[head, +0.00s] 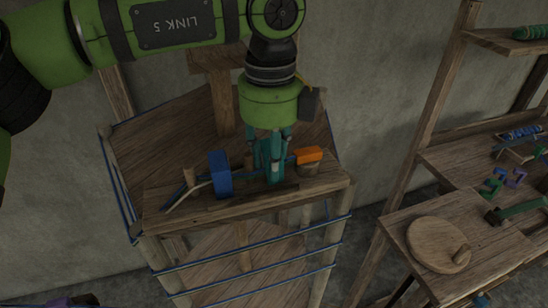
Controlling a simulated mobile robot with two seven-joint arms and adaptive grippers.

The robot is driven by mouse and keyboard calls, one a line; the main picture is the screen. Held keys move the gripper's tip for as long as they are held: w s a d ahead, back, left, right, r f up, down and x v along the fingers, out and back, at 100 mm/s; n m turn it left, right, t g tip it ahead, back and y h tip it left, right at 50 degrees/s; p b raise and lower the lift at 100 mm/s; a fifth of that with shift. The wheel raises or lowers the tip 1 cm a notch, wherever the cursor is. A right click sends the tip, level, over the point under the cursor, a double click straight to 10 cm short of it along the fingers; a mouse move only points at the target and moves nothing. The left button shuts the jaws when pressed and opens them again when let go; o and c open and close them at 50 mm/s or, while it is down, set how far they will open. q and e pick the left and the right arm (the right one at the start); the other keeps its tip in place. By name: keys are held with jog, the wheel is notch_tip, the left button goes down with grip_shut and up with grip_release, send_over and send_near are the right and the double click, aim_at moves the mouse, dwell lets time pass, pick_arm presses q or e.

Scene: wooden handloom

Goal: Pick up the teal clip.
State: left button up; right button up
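My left gripper (271,158) points down over the front of the small wooden stand, between a blue block (220,174) and an orange block (309,156). Its slim parts look teal, and its tips are low, near the board. A teal form between the blocks blends with the fingers; I cannot tell whether a clip is there or whether the gripper is shut. A small teal-green bracket-like piece (491,187) lies on the right shelf, apart from the gripper. My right gripper is not in view.
The wooden stand (160,150) has blue cords strung around its sides, and thin sticks lie by the blue block.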

pick_arm(q)
jog(key=shift+w, duration=0.1)
jog(key=shift+c, duration=0.5)
jog(key=shift+r+b, duration=0.3)
jog(key=shift+r, duration=0.1)
jog(key=r, duration=0.1)
jog(key=r+b, duration=0.1)
jog(key=r, duration=0.1)
jog(key=shift+s+d+r+b, duration=0.2)
jog(key=shift+s+d+b, duration=0.05)
jog(key=shift+b, duration=0.15)
jog(key=s+d+r+b, duration=0.2)
jog(key=s+d+r, duration=0.5)
jog(key=s, duration=0.1)
jog(key=shift+s+b, duration=0.2)
jog(key=shift+b, duration=0.1)
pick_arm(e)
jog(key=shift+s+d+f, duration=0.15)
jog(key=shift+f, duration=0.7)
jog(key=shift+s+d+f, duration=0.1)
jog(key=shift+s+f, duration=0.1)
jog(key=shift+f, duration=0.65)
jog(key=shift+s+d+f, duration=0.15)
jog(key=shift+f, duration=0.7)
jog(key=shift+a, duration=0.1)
